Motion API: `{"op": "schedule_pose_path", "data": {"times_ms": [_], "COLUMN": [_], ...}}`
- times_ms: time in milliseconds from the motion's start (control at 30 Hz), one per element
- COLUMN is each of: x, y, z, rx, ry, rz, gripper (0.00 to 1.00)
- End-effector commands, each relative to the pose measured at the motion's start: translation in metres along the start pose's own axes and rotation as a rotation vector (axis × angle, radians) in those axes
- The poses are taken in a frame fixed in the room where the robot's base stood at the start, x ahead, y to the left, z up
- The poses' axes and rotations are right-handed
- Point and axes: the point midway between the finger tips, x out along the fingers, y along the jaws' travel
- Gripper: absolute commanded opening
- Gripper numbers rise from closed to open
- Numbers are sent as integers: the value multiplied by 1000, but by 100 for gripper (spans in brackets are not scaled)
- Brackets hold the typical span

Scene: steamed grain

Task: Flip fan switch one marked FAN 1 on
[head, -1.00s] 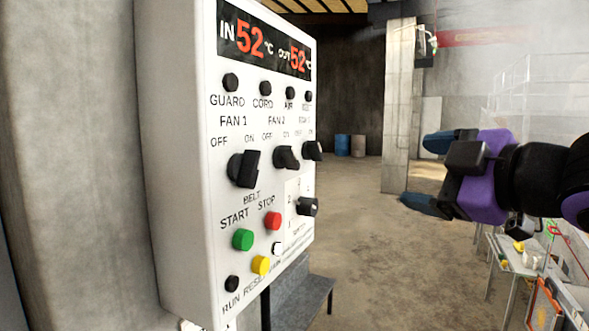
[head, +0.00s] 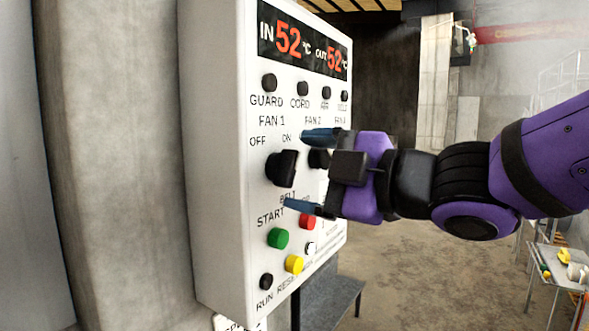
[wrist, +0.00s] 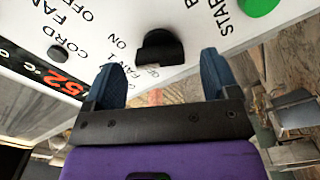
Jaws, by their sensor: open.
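The FAN 1 switch (head: 281,168) is a black rotary knob on the white control panel (head: 222,200), below OFF and ON marks. I cannot tell surely which mark it points to. It also shows in the wrist view (wrist: 160,47), ahead of the gap between my fingers. My gripper (head: 298,171) is open, with one blue finger above the other in the head view, just right of the knob. In the wrist view my gripper (wrist: 158,66) holds nothing, and the fingertips appear apart from the knob. The FAN 2 knob (head: 319,158) is partly hidden behind my gripper.
Below are a green START button (head: 278,238), a red STOP button (head: 307,221) and a yellow button (head: 295,264). The display (head: 302,45) reads 52 in and out.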

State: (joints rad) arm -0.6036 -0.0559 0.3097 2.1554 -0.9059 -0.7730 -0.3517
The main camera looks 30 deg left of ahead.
Motion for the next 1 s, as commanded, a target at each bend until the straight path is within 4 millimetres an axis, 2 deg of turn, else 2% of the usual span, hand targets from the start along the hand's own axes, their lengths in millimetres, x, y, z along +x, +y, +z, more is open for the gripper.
{"op": "schedule_pose_path", "data": {"times_ms": [200,567,767,800,1000], "x": [21,24,24,24,24], "y": [0,1,0,0,0], "z": [0,0,0,0,0], "rx": [0,0,0,0,47], "ry": [0,-1,-1,-1,-1], "rz": [1,1,1,1,1], "gripper": [81,81,35,32,32]}}
